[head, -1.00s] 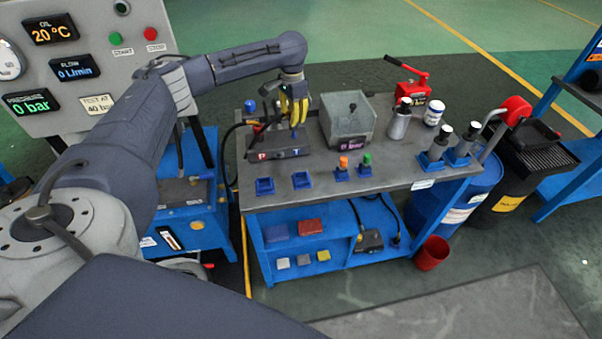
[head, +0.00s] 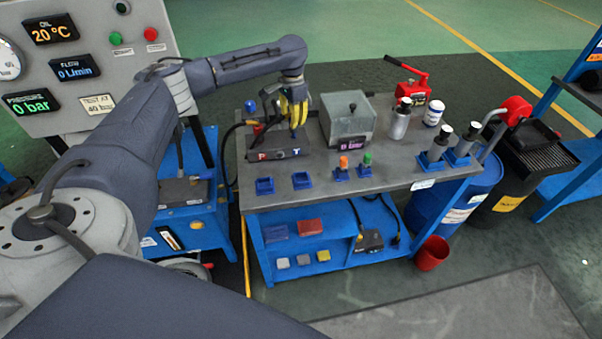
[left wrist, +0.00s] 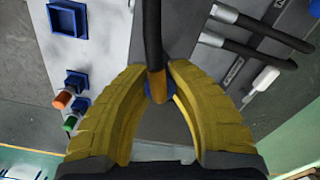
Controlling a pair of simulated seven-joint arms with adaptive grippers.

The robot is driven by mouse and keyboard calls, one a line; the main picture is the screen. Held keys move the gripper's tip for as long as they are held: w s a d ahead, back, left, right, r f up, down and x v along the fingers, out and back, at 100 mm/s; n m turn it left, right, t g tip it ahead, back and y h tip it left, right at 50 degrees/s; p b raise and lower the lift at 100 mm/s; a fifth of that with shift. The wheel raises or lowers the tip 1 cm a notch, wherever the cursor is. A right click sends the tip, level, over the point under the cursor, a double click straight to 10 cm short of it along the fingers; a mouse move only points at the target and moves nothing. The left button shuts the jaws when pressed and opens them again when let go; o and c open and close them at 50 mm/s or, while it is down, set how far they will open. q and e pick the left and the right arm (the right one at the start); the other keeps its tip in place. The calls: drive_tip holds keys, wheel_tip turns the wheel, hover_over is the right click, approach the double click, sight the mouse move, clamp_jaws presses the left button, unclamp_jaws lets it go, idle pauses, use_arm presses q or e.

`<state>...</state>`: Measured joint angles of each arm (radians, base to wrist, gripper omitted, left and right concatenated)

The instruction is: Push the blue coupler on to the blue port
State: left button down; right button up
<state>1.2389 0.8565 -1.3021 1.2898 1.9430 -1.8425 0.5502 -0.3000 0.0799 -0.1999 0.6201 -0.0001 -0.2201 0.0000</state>
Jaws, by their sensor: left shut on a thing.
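My left gripper (head: 294,118) has yellow fingers and points down over the dark port block (head: 280,154) marked P and T, on the T side. In the left wrist view the fingers (left wrist: 158,82) are shut on the blue coupler (left wrist: 149,97), of which only a little blue shows between them. A black hose runs up from it, with a brownish part at the grip. The blue port is hidden behind the fingers and coupler, so I cannot tell whether the two touch. My right gripper is not in view.
Two empty blue holders (head: 265,186) and orange and green capped pieces (head: 343,164) stand at the bench front. A grey box (head: 348,120) is right of the block. A red hand pump (head: 410,86), bottles and a gauge panel (head: 90,60) stand around.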

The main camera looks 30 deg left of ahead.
use_arm(q)
drive_tip(key=shift+f, duration=0.9)
drive_tip(key=c, duration=1.2)
unclamp_jaws()
drive_tip(key=shift+c, duration=0.2)
drive_tip(key=shift+r, duration=0.15)
drive_tip(key=shift+r, duration=2.3)
